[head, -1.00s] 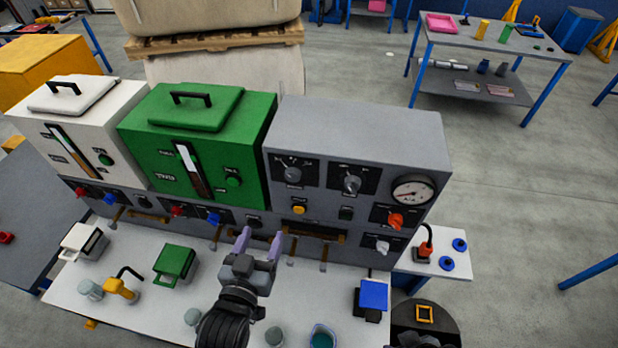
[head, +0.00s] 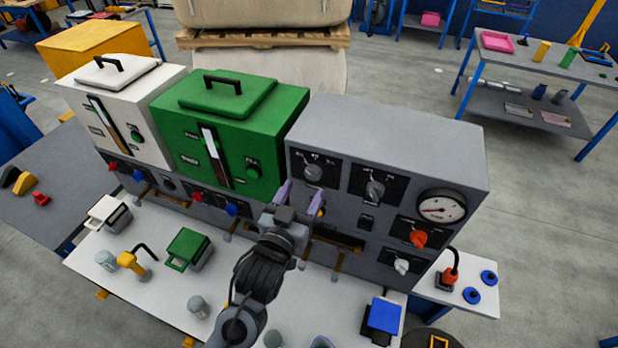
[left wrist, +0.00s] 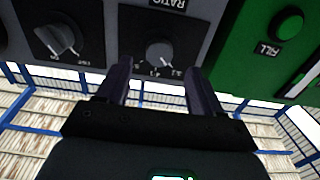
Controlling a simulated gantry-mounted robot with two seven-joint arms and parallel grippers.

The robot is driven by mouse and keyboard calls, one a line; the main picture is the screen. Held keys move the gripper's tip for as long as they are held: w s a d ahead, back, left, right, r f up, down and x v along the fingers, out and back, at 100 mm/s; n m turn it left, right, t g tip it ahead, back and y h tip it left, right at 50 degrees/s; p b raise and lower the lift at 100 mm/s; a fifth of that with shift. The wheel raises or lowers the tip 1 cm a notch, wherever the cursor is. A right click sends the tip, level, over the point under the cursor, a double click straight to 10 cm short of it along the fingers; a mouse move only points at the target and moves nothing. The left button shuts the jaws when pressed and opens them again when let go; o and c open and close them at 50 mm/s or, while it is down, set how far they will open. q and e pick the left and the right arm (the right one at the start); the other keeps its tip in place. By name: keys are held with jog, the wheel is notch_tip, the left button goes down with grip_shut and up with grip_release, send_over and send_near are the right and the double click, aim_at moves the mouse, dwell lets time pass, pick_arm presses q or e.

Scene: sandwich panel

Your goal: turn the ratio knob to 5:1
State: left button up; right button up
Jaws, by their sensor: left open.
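The ratio knob (head: 313,172) is a grey dial at the upper left of the grey panel's front. In the left wrist view, which is upside down, the ratio knob (left wrist: 160,52) sits on a black plate with scale marks, by a RATIO label (left wrist: 170,3). I cannot tell which mark its pointer is at. My left gripper (head: 301,196) is open just in front of and below the knob. In the left wrist view its two fingers (left wrist: 160,75) straddle the knob's line, apart from it, with nothing between them. My right gripper is not in view.
A second grey knob (head: 375,189) is right of the ratio knob, with a gauge (head: 441,207) and an orange knob (head: 419,238) beyond. A green box (head: 230,140) stands to the left. Small jars and a blue-topped block (head: 384,315) stand on the white bench below.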

aim_at(311, 175)
pick_arm(q)
jog(key=shift+x, duration=2.4)
jog(key=c, duration=1.1)
jog(key=shift+o, duration=0.2)
jog(key=shift+p, duration=0.35)
